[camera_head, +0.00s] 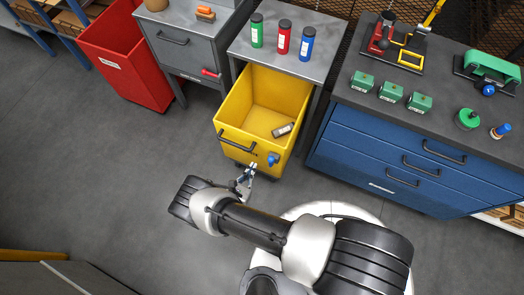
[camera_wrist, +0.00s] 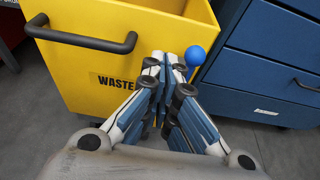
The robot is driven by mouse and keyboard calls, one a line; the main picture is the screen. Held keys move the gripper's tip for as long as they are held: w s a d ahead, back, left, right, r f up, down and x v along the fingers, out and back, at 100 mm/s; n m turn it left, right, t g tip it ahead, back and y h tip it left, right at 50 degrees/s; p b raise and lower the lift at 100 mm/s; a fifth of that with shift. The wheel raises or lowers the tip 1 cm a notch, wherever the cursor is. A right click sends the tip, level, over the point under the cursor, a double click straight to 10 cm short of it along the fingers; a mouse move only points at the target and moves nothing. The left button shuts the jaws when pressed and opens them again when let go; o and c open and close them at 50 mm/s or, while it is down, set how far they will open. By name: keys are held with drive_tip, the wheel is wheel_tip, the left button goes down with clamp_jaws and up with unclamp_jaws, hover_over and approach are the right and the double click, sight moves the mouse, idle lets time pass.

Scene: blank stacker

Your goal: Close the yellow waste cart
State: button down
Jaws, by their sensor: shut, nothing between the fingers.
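The yellow waste cart (camera_head: 229,117) stands pulled out in front of a grey table, its open top showing. A small dark item with a pale label (camera_head: 283,130) lies inside it. The cart's front has a black handle (camera_wrist: 82,38), a "WASTE" label (camera_wrist: 114,82) and a blue knob (camera_head: 273,159), which also shows in the wrist view (camera_wrist: 195,56). My gripper (camera_head: 251,170) is shut and empty, in front of the cart's front face near the knob. In the wrist view my fingertips (camera_wrist: 165,62) are just left of the knob; I cannot tell whether they touch the cart.
The grey table (camera_head: 286,57) behind the cart bears green, red and blue bottles. A blue drawer cabinet (camera_head: 365,156) stands close on the right. A grey cabinet (camera_head: 189,51) and a red cart (camera_head: 120,66) stand to the left. The floor (camera_head: 110,170) at front left is clear.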

drive_tip(key=b, duration=0.1)
approach(265, 145)
drive_tip(key=x, duration=0.5)
drive_tip(key=shift+w+d+f, duration=0.1)
drive_tip(key=shift+f, duration=0.1)
drive_tip(key=shift+w+d, duration=0.1)
drive_tip(key=shift+w, duration=0.3)
